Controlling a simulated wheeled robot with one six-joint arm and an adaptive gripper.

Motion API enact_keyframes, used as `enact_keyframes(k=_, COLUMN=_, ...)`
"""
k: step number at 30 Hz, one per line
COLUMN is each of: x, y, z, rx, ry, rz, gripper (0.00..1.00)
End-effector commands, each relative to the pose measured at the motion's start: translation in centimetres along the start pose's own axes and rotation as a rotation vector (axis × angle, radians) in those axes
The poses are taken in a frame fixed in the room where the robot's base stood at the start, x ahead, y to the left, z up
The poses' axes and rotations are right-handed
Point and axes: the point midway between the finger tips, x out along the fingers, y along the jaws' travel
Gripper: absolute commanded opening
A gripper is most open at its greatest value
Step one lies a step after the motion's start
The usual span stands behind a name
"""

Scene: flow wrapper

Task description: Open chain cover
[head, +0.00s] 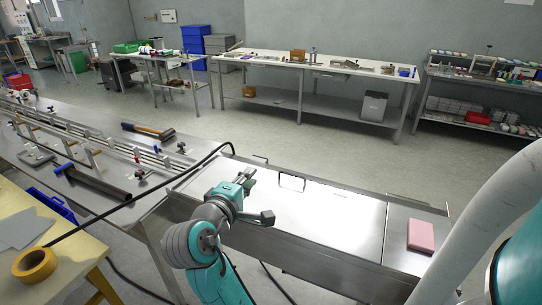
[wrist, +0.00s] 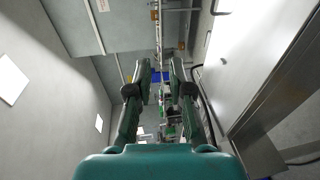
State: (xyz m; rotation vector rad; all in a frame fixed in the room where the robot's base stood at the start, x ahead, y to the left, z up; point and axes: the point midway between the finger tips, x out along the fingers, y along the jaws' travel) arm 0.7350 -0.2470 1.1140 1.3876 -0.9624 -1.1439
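The chain cover appears to be the flat, shiny steel lid (head: 330,212) on top of the machine in the head view; it lies shut and level. A thin upright handle (head: 292,182) stands near its far edge. My gripper (head: 250,176) is over the left part of the lid, left of the handle and apart from it. In the wrist view my gripper (wrist: 159,68) has its two fingers spread with nothing between them. The bright steel surface (wrist: 245,45) runs along the right of that view. My arm hides part of the lid's near left side.
A pink block (head: 421,236) lies on the right steel panel. A black cable (head: 135,200) runs across the machine's left part. A hammer-like tool (head: 148,131) lies on the conveyor. A yellow tape roll (head: 34,265) is on the near table. Open floor separates the machine from the back benches.

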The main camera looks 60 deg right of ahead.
Motion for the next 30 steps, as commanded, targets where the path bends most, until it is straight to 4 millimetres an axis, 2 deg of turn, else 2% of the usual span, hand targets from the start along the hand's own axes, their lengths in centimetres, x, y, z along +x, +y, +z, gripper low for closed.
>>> enact_keyframes(k=1, x=0.1, y=0.9, z=0.2, rx=0.008, ry=-0.026, rz=-0.005, gripper=0.20)
enact_keyframes(k=4, x=0.1, y=1.9, z=0.6, rx=0.013, ry=-0.066, rz=-0.016, gripper=0.20)
enact_keyframes(k=11, x=1.3, y=2.3, z=1.1, rx=0.013, ry=-0.089, rz=-0.023, gripper=0.20)
enact_keyframes(k=24, x=8.5, y=2.1, z=1.7, rx=0.014, ry=-0.088, rz=-0.023, gripper=0.20)
enact_keyframes(k=30, x=10.4, y=2.0, z=1.8, rx=0.013, ry=-0.087, rz=-0.023, gripper=0.20)
